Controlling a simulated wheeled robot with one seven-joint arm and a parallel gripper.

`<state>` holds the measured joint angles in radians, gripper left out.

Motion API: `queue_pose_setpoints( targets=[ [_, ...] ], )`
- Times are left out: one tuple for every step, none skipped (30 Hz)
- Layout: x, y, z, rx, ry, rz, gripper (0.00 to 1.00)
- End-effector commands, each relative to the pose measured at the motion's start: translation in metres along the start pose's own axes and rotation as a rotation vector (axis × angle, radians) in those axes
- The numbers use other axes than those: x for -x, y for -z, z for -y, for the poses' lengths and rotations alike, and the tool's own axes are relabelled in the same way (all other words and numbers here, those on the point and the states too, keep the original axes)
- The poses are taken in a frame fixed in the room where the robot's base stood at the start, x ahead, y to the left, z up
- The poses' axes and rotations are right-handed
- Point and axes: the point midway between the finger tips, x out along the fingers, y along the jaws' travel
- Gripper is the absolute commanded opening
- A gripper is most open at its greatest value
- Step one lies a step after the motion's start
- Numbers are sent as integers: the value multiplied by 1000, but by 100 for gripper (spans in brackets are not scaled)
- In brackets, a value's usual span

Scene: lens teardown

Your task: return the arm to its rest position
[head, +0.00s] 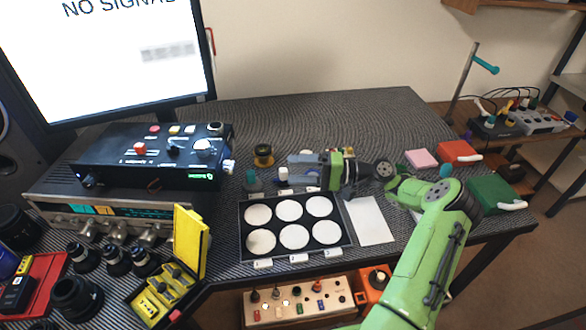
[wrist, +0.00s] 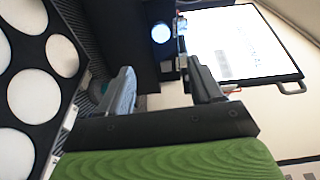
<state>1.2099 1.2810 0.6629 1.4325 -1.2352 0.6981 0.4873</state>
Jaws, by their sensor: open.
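My green arm reaches in from the lower right in the head view. My gripper (head: 300,172) is level and points left, just above the far edge of a black tray (head: 243,225) with several round white wells. In the wrist view my gripper (wrist: 165,82) shows two grey fingers standing apart, with nothing visible between them. Beyond the fingers, the wrist view shows a dark box-shaped thing and the monitor (wrist: 235,45).
A black control box (head: 110,160) stands on a device left of the tray. A yellow case (head: 190,245), several dark lenses (head: 115,260) and a white sheet (head: 370,222) lie nearby. Pink (head: 420,158), red (head: 460,152) and green (head: 492,192) blocks are at right.

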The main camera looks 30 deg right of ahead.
Motion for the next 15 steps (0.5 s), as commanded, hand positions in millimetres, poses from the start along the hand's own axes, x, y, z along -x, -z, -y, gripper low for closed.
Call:
queue_pose_setpoints(
  targets=[
    [0,0,0,0,0,0,65],
    [0,0,0,0,0,0,65],
    [0,0,0,0,0,0,65],
    [0,0,0,0,0,0,65],
    [0,0,0,0,0,0,65],
    [0,0,0,0,0,0,65],
    [0,0,0,0,0,0,65],
    [-2,0,1,1,-4,2,65],
    [-6,-2,3,4,-19,14,65],
    [-12,-4,6,6,-42,29,65],
    [-20,-8,9,10,-78,53,65],
    [-35,-16,15,20,-141,92,65],
    [-47,-23,20,29,-201,125,65],
    [-59,-32,25,41,-267,160,65],
    [-74,-45,31,60,-361,205,65]
  ],
)
